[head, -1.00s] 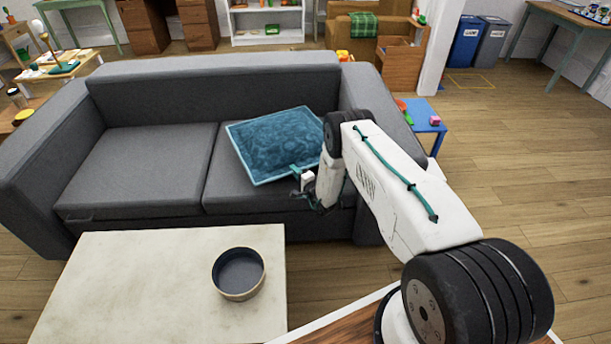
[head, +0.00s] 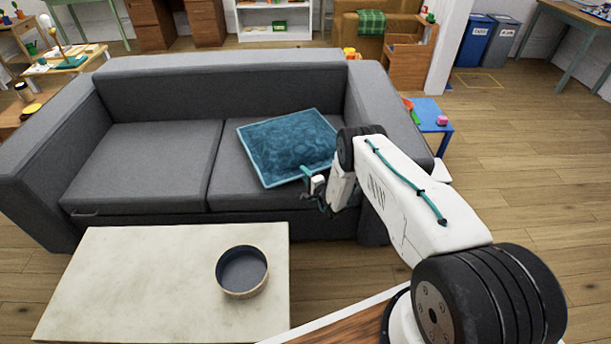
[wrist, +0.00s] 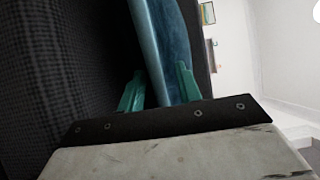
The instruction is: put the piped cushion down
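The piped cushion (head: 288,146) is blue with a lighter piped edge. In the head view it is over the right seat of the grey sofa (head: 145,160), lying nearly flat with a slight tilt. I cannot tell whether its underside touches the seat. My gripper (head: 308,173) is at the cushion's near right edge. In the wrist view the teal fingers of my gripper (wrist: 159,88) stand on either side of the cushion (wrist: 172,45), shut on its edge. The cushion's right corner is partly behind my arm.
A pale low table (head: 130,275) with a dark round bowl (head: 242,270) stands in front of the sofa. A small blue table (head: 432,113) stands right of the sofa. The left sofa seat is bare. Open wooden floor lies to the right.

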